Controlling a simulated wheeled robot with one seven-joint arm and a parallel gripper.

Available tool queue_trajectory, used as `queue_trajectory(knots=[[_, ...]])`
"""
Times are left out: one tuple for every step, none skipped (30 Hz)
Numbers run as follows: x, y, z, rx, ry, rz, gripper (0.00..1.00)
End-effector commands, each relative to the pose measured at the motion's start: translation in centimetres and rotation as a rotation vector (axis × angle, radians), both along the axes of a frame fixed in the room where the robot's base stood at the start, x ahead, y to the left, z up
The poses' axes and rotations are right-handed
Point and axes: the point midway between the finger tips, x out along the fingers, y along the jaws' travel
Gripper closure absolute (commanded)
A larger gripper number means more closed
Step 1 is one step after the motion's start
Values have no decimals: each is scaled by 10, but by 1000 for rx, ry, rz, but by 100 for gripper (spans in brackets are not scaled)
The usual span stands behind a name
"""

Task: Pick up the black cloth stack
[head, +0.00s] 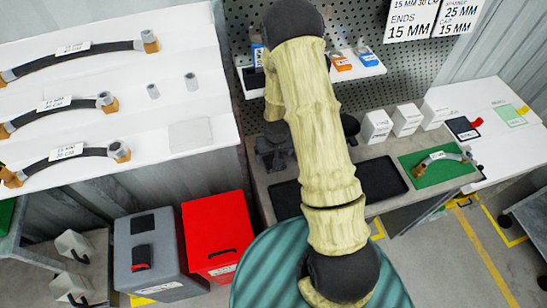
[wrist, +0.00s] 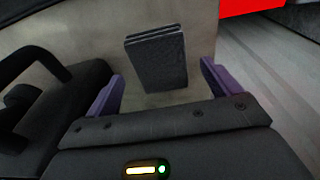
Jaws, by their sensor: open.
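The black cloth stack (wrist: 162,62) shows in the wrist view as a small folded dark block with layered edges. It lies on a grey-beige bench top (wrist: 95,42). My gripper (wrist: 161,72) is open, with one purple finger on each side of the stack in the picture. Nothing is held between the fingers, and I cannot tell how far they are above the bench. In the head view my arm covers much of the bench, and I cannot make out the stack there.
A dark object with a handle-like bar (wrist: 40,85) is close at the left of the wrist view. In the head view a red bin (head: 214,225) and a grey bin (head: 150,260) stand beside the bench. A black mat (head: 380,180) and white boxes (head: 407,118) occupy the bench.

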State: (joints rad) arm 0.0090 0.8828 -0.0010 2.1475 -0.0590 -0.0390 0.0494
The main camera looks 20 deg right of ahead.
Motion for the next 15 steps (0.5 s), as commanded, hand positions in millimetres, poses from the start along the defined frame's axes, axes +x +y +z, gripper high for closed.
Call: queue_trajectory(knots=[[1,0,-5,0,3,0,11],[1,0,-8,0,4,0,11],[2,0,-12,0,3,0,11],[2,0,-15,0,2,0,11],[2,0,-17,0,2,0,11],[3,0,-19,0,1,0,11],[3,0,-20,0,0,0,11],[3,0,-21,0,0,0,11],[4,0,-21,0,0,0,11],[4,0,-21,0,0,0,11],[4,0,-21,0,-1,0,11],[4,0,-21,0,0,0,11],[4,0,-21,0,0,0,11],[3,0,-21,0,0,0,11],[3,0,-21,0,0,0,11]])
